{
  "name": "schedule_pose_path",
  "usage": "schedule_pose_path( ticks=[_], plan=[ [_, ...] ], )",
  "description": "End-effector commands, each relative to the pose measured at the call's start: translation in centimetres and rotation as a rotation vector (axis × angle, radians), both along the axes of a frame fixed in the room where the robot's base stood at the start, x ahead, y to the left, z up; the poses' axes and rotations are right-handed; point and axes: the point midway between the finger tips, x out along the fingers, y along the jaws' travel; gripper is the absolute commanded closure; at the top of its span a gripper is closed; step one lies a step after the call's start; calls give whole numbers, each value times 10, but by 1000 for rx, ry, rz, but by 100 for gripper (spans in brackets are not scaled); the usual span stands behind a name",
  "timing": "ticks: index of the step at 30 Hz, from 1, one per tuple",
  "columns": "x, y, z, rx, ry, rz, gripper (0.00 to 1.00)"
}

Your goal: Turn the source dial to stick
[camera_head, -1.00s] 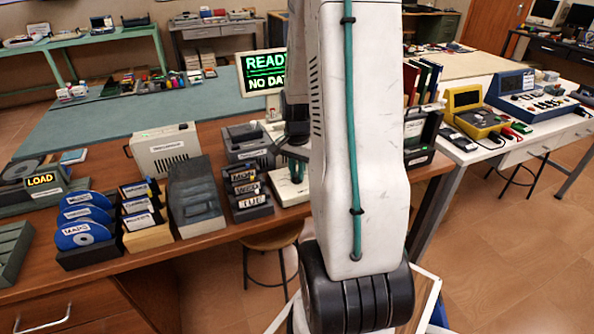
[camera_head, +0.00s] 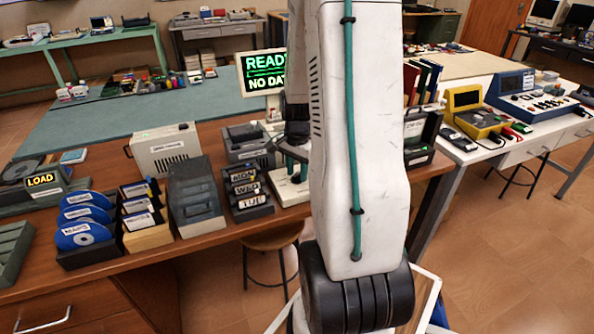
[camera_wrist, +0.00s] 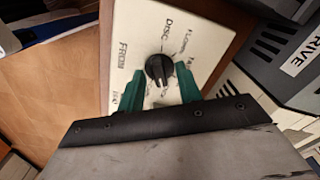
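The source dial (camera_wrist: 158,69) is a round black knob on a cream panel (camera_wrist: 132,30) in the wrist view. Printed labels surround it; "FROM" and "DISC" are readable, and others are partly covered or too small to read. I cannot tell surely which label the knob points at. My gripper (camera_wrist: 160,74) has green fingers, one on each side of the knob, with a narrow gap seeming to show at each side. In the head view the teal fingers (camera_head: 294,168) are over the cream panel (camera_head: 292,192), and my arm hides the dial there.
A grey drive box (camera_wrist: 265,90) lies close to the right in the wrist view. The monitor (camera_head: 263,74) reads READY, NO DA..., partly cut off by my arm.

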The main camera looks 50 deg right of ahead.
Motion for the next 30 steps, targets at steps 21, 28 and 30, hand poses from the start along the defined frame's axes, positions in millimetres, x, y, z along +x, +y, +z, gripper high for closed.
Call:
schedule_pose_path(
  ticks=[21, 28, 30],
  plan=[
    [1, 0, 62, -2, -2, 1, 65],
    [0, 1, 77, 1, 1, 1, 65],
    [0, 1, 78, 1, 1, 1, 65]
  ],
)
